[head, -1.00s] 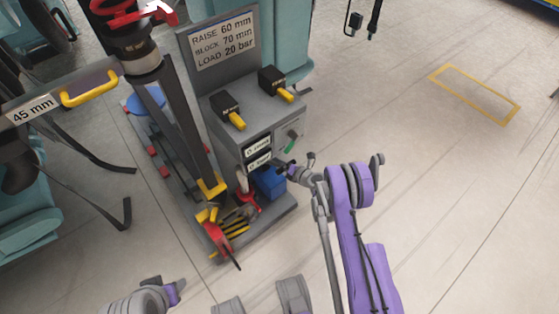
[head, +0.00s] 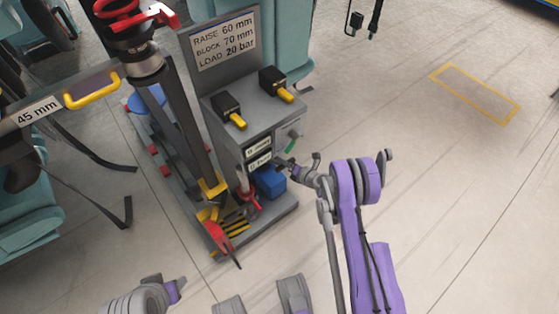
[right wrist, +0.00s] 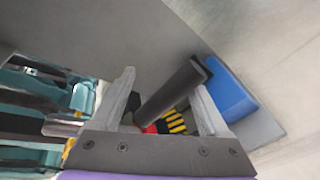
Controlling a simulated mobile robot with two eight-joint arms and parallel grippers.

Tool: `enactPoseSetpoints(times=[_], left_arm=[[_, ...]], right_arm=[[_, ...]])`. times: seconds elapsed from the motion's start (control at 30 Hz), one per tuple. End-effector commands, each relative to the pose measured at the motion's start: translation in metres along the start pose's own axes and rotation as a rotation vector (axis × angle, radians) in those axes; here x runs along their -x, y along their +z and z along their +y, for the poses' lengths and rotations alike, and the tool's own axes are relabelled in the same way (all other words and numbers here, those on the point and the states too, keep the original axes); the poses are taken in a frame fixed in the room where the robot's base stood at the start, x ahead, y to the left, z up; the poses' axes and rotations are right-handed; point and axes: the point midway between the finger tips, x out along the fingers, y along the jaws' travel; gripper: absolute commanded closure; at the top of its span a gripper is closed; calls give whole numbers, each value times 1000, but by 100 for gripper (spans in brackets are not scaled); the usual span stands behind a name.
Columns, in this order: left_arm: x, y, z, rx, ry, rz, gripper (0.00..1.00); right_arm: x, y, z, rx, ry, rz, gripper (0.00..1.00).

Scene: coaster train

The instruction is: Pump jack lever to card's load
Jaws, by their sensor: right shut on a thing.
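The card (head: 224,43) on the grey stand reads RAISE 60 mm, BLOCK 70 mm, LOAD 20 bar. Two small readouts (head: 258,154) sit on the stand's front; their figures are too small to read. My right gripper (head: 284,163) is at the front of the stand, beside these readouts. In the right wrist view my right gripper (right wrist: 168,105) has its fingers either side of a dark bar, the jack lever (right wrist: 172,95), and is shut on it. Red parts and black-and-yellow stripes show below the lever.
A blue box (head: 270,182) stands at the foot of the stand, close to my right gripper. Two yellow-handled black blocks (head: 228,108) sit on top. A dark strut and a 45 mm beam (head: 35,110) stand at left.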

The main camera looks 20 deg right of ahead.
Motion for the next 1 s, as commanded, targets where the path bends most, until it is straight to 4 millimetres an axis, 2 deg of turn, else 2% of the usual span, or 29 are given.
enactPoseSetpoints(times=[1.0], left_arm=[[16,-4,0,0,0,4,50]], right_arm=[[66,18,24,1,-2,-5,29]])
